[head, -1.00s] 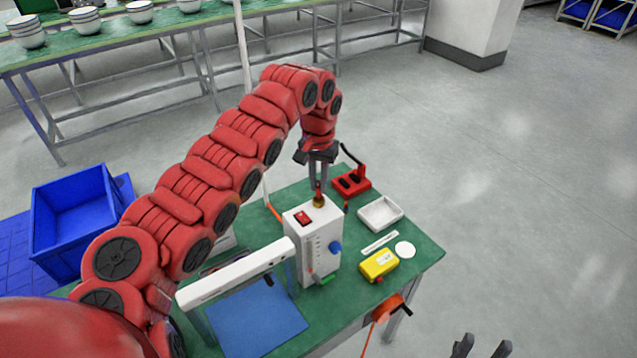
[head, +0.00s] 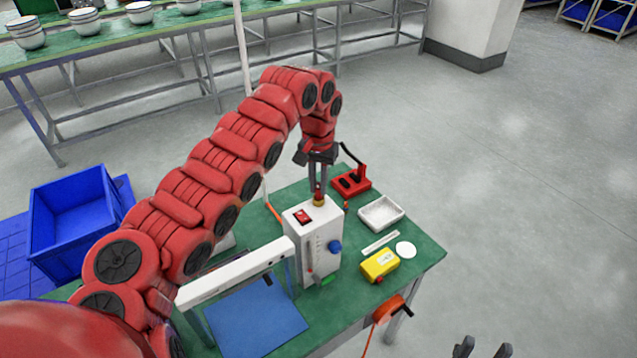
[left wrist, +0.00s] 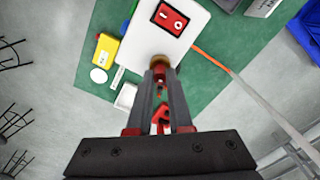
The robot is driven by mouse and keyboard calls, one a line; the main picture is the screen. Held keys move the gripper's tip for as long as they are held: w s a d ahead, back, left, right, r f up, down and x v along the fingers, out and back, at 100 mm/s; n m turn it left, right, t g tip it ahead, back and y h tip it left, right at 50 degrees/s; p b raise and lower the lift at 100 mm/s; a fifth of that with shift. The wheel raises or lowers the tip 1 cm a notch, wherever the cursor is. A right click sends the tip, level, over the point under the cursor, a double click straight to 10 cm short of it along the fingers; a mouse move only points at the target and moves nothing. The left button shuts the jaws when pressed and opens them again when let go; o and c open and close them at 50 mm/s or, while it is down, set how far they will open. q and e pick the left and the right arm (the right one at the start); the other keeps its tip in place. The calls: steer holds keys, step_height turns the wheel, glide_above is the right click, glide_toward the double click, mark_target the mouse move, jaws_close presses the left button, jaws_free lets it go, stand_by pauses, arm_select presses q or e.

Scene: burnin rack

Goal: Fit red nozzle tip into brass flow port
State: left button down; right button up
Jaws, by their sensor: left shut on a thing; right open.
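The white instrument box (head: 301,220) stands on the green table, with the brass flow port (head: 319,203) on its top. My left gripper (head: 318,190) points straight down over the port, its fingers shut on the small red nozzle tip (head: 319,195). The tip is right at the port's mouth; I cannot tell whether it is seated inside. In the left wrist view the brass port (left wrist: 159,61) lies just past the fingertips, with the red tip (left wrist: 159,74) between them. My right gripper (head: 482,349) is open and empty at the bottom edge, away from the table.
A red holder (head: 352,182), a white tray (head: 381,212), a yellow device (head: 379,264) and a white disc (head: 405,249) lie right of the box. A white-topped frame (head: 235,275) over a blue mat (head: 258,318) stands in front. A blue bin (head: 72,225) is at left.

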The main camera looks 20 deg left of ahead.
mark_target(318, 183)
arm_select(q)
steer(key=shift+f+b, duration=0.6)
steer(key=shift+f, duration=0.2)
steer(key=c, duration=0.8)
jaws_free()
steer(key=shift+o, duration=0.2)
steer(key=shift+r, duration=0.55)
step_height(318, 183, up, 5)
steer(key=shift+f+b, duration=0.1)
steer(key=shift+b, duration=0.65)
step_height(318, 183, up, 12)
steer(key=p, duration=1.1)
steer(key=shift+f, duration=0.2)
